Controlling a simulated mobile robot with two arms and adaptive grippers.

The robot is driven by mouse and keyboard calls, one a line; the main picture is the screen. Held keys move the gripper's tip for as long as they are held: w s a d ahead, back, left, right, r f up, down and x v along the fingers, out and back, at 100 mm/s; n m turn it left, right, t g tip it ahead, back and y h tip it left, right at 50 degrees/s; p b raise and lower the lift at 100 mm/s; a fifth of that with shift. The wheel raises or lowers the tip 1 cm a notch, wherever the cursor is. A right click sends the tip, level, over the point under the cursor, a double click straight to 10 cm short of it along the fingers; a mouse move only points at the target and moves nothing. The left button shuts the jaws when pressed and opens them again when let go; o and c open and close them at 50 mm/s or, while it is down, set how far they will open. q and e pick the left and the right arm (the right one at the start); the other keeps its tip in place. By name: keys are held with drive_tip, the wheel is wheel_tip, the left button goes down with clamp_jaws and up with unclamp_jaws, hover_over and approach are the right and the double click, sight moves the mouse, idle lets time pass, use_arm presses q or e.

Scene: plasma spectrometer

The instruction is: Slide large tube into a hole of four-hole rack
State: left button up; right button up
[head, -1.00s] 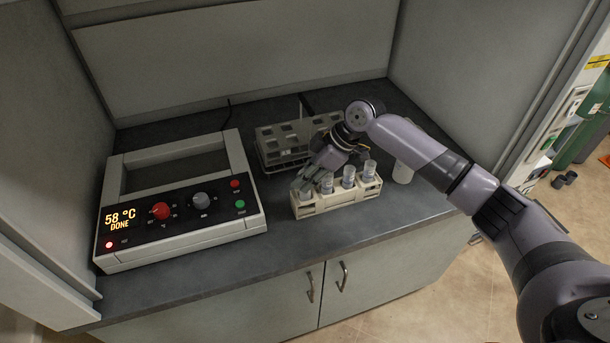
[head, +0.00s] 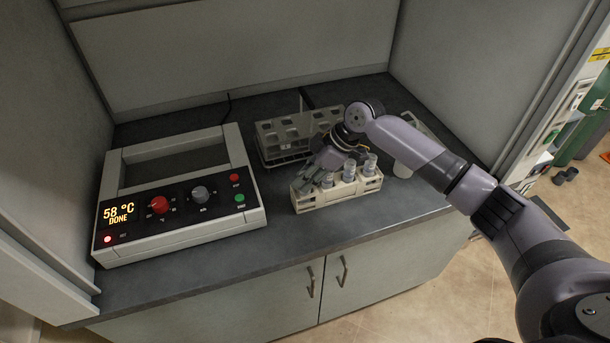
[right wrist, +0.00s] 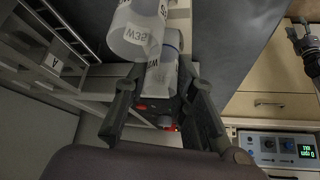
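The cream four-hole rack (head: 338,203) stands near the counter's front in the head view. Clear tubes stand in its middle and right holes, among them one (head: 348,173) in the middle and one (head: 370,163) at the right end. My right gripper (head: 308,182) is over the rack's left end and hides what is there. In the right wrist view, a labelled tube (right wrist: 162,72) lies between the two fingers (right wrist: 163,80), with small gaps at its sides, so the gripper looks open. Another tube (right wrist: 138,30) overlaps it. My left gripper is out of view.
A larger grey rack (head: 283,150) with empty holes stands behind. A heater (head: 180,215) showing 58 °C DONE is at the left. A white container (head: 403,168) stands right of the rack. Bare counter lies in front.

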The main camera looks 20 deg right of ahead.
drive_tip(key=o, duration=0.4)
drive_tip(key=shift+o, duration=0.2)
